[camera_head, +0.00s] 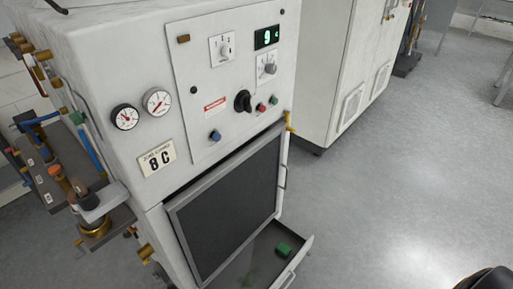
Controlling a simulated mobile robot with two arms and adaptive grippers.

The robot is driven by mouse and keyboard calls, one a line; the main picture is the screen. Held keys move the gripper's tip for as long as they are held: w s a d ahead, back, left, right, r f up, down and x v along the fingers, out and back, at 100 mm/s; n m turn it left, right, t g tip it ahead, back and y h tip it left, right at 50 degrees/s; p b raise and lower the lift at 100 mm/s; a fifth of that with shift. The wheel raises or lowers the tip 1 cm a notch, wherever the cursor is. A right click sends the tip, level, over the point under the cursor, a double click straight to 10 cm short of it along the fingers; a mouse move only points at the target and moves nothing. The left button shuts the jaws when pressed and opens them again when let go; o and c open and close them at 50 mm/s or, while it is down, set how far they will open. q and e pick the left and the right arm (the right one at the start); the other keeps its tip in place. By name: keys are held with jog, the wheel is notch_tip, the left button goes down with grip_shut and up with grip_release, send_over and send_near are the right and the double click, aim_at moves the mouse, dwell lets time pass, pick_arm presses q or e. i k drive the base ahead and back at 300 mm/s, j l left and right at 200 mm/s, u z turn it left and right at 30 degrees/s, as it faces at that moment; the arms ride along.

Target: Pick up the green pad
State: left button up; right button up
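The green pad (284,249) is a small green block. It lies in the low, pulled-out tray (292,268) at the foot of the white washer cabinet (140,75), near the tray's right end. Nothing holds the pad. My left gripper is not in view. A dark rounded shape is cut off at the bottom right corner; no gripper fingers show on it, and I cannot tell which part it is.
The cabinet has gauges (156,102), a control panel and a dark front panel (232,213) above the tray. Pipes and valves (75,195) stick out on the left. Another white cabinet (336,65) stands behind. The grey floor (400,190) to the right is clear.

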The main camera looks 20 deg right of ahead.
aim_at(282, 248)
jog(key=j+z, duration=0.1)
jog(key=z, duration=0.3)
jog(key=j+z, duration=0.1)
jog(key=z, duration=0.25)
jog(key=k+z, duration=0.1)
jog(key=z, duration=0.3)
